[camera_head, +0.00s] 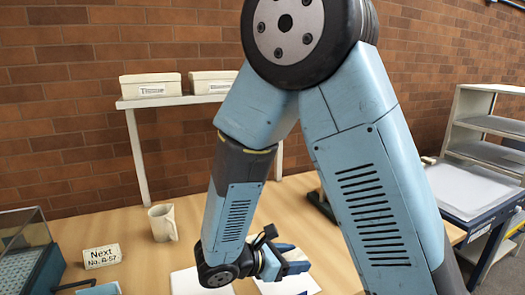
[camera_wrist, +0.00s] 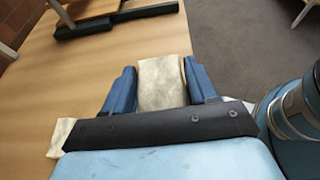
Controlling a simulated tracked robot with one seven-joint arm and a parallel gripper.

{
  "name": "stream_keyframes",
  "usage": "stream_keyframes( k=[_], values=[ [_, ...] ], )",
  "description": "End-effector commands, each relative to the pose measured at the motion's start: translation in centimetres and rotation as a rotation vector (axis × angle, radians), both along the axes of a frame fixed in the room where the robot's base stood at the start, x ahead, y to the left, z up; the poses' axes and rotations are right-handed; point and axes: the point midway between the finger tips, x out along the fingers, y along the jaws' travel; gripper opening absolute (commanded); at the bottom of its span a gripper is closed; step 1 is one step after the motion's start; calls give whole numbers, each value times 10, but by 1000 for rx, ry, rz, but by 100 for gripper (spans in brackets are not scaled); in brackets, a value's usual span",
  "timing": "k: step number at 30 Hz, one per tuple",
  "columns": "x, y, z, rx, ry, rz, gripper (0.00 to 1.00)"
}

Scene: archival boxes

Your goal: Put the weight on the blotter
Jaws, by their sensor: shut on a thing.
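White sheets lie on the table, one left (camera_head: 188,284) and one right (camera_head: 300,284) under the gripper. I cannot tell which thing is the blotter.
A cream jug (camera_head: 163,222) and a sign card (camera_head: 102,256) stand at the left, near a glass-sided case (camera_head: 28,255). A shelf with labelled boxes (camera_head: 150,86) stands behind. At the right is a blue-edged stand with a pale top (camera_head: 470,190), by a grey rack (camera_head: 490,125).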

Motion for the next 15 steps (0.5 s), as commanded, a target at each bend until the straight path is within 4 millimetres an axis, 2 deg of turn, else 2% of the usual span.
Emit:
stream_keyframes(
  k=[3,11,15],
  values=[
    [19,-11,-1,-3,0,9,10],
    [65,-24,-4,-1,-1,83,10],
    [101,-33,-5,-2,1,153,10]
  ],
)
